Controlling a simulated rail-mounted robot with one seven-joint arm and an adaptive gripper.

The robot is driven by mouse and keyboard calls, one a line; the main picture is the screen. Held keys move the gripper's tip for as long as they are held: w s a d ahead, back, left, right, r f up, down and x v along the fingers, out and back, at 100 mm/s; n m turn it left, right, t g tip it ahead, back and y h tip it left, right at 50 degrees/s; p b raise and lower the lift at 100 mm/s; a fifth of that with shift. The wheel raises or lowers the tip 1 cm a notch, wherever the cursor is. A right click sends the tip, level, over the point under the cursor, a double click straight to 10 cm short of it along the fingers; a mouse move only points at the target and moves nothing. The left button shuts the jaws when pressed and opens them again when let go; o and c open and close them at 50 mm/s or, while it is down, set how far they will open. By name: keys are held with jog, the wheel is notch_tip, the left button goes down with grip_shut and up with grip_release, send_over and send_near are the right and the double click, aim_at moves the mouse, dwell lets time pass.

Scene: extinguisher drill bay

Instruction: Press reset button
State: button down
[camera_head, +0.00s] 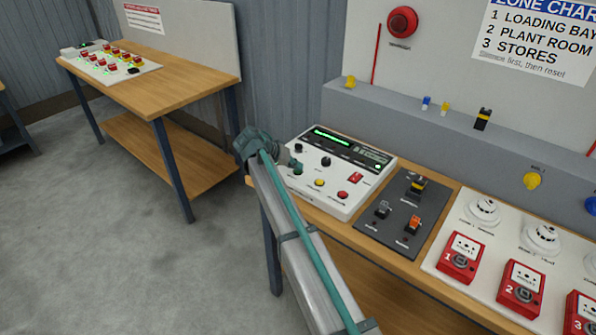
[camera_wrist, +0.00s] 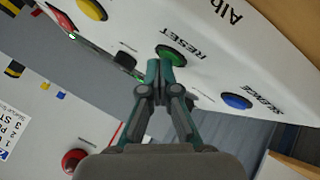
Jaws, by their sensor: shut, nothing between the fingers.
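The white control panel (camera_head: 345,208) lies on the wooden bench with a row of buttons along its front. In the wrist view a green button (camera_wrist: 174,53) carries the label RESET. The closed fingertips of my gripper (camera_wrist: 160,66) are right at its near edge and cover part of it; I cannot tell whether they touch. In the head view my gripper (camera_head: 295,164) points at the panel's left side, over the green button, which is mostly hidden. A blue button (camera_wrist: 237,101) marked SILENCE lies to the right in the wrist view.
A yellow button (camera_head: 319,182) and red button (camera_head: 342,194) sit further along the panel. Black knobs (camera_head: 326,161) stand behind. A dark switch plate (camera_head: 398,222) and red call points (camera_head: 462,257) lie to the right. Another bench (camera_head: 150,90) stands at the left.

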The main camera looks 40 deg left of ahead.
aim_at(296, 172)
jog(key=shift+r, duration=0.8)
jog(key=shift+r+p, duration=0.9)
jog(key=shift+r, duration=1.6)
